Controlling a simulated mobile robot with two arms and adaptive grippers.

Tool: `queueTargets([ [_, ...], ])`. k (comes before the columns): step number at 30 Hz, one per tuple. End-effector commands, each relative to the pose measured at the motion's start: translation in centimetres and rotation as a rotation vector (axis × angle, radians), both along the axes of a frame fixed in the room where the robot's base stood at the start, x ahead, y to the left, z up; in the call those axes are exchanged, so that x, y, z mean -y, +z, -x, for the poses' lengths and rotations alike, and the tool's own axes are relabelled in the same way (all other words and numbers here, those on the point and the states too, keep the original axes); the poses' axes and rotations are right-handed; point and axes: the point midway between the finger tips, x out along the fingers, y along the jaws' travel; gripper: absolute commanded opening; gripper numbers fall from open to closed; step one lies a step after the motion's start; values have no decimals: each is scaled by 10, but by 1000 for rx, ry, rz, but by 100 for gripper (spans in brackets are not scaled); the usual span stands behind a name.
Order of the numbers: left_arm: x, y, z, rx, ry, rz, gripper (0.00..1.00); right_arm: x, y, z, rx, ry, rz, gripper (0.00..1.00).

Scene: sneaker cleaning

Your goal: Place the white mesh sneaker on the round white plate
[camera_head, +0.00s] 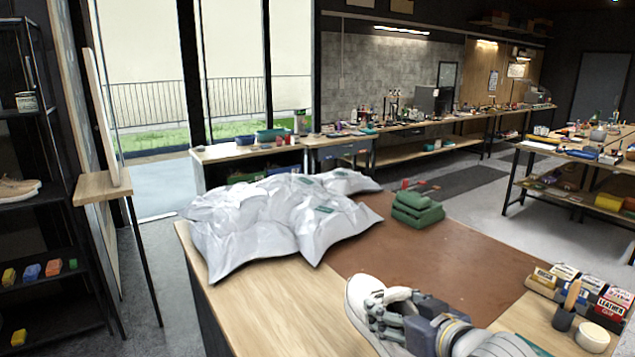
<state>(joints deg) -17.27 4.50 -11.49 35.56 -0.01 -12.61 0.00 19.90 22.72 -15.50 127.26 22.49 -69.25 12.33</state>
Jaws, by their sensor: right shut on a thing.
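The white mesh sneaker (357,291) is at the front of the workbench, partly hidden behind my right gripper (377,310). My right gripper comes in from the lower right and is shut on the sneaker. I cannot tell whether the sneaker touches the bench top. No round white plate shows clearly. A small, thick, round white object (592,338) lies at the lower right, and it looks more like a tin or lid than a plate. My left gripper is not in view.
Crumpled silvery-white bags (270,222) cover the bench's far left. Folded green cloths (417,212) lie at the back of the brown mat (440,254). Small boxes (609,305) and a dark cup with a brush (563,319) stand at the right. The mat's middle is clear.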

Motion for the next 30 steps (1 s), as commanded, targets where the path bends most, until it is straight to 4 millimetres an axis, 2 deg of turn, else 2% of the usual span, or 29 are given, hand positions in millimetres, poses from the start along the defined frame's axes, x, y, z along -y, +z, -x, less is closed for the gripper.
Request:
queueTargets([
  [1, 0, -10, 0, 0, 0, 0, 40, 3, 3, 8, 11, -39, -4, 20],
  [3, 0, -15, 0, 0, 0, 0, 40, 11, 9, 18, 9, -100, -3, 20],
  [13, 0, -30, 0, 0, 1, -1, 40, 42, 27, 54, 7, -318, -3, 20],
  [19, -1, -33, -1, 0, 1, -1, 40, 49, 30, 63, 3, -366, -3, 20],
  [30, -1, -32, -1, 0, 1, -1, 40, 50, 31, 63, 2, -369, -4, 20],
])
